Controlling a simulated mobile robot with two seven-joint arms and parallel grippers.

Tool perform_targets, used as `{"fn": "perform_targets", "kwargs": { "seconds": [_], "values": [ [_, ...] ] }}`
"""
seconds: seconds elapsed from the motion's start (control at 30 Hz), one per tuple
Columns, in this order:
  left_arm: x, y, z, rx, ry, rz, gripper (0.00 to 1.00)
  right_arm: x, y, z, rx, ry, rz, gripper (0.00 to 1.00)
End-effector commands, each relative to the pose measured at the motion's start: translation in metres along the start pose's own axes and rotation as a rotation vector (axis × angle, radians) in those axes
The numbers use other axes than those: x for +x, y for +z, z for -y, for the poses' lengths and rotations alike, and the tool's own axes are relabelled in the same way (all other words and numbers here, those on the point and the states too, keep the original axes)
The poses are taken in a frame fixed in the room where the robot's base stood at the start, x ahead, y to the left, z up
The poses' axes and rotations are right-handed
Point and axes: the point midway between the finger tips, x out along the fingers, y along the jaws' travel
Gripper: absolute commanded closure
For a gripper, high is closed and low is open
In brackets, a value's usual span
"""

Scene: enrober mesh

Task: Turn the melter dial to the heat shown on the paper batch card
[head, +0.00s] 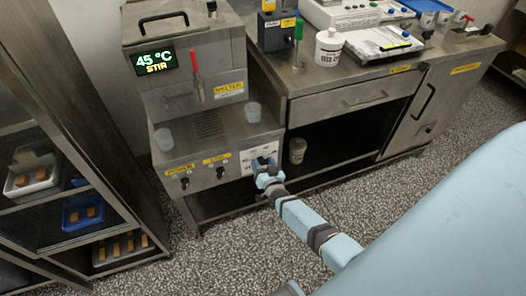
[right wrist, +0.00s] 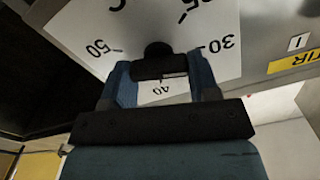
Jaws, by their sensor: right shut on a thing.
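The melter (head: 195,75) is a steel machine at the left of the counter, with a display (head: 157,60) reading 45 °C STIR. Its dial sits on a white scale plate (head: 246,160) on the low front panel. My right gripper (head: 267,172) is at this plate, shut on the dial (right wrist: 158,50) and hiding most of it. In the right wrist view the scale plate (right wrist: 85,25) appears upside down, with 30, 40 and 50 legible. I cannot tell where the dial points. I cannot make out a readable batch card. My left gripper is out of view.
POWER (head: 184,183) and STIR (head: 220,173) switches sit left of the dial. Cups stand on the melter's ledge. A white tub (head: 328,47) and a tray (head: 380,45) stand on the counter (head: 300,78). A rack (head: 70,185) with trays stands at the left.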

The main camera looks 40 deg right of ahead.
Motion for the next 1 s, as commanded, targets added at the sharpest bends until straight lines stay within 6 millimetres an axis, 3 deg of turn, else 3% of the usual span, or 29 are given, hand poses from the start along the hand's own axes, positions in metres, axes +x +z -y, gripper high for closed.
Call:
{"fn": "perform_targets", "kwargs": {
  "seconds": [0.57,0.6,0.7,1.0],
  "values": [
    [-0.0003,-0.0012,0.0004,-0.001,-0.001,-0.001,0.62,-0.0006,0.0013,0.0009,-0.035,-0.001,0.003,0.68],
    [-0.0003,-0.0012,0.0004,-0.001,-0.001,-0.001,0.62,-0.0006,0.0013,0.0009,-0.034,-0.001,0.003,0.40],
    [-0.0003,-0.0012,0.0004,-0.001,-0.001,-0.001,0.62,-0.0005,0.0012,0.0008,-0.034,-0.001,0.002,0.19],
    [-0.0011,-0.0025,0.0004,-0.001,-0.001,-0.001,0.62,-0.0020,0.0000,0.0005,-0.034,0.000,0.002,0.19]
  ]
}}
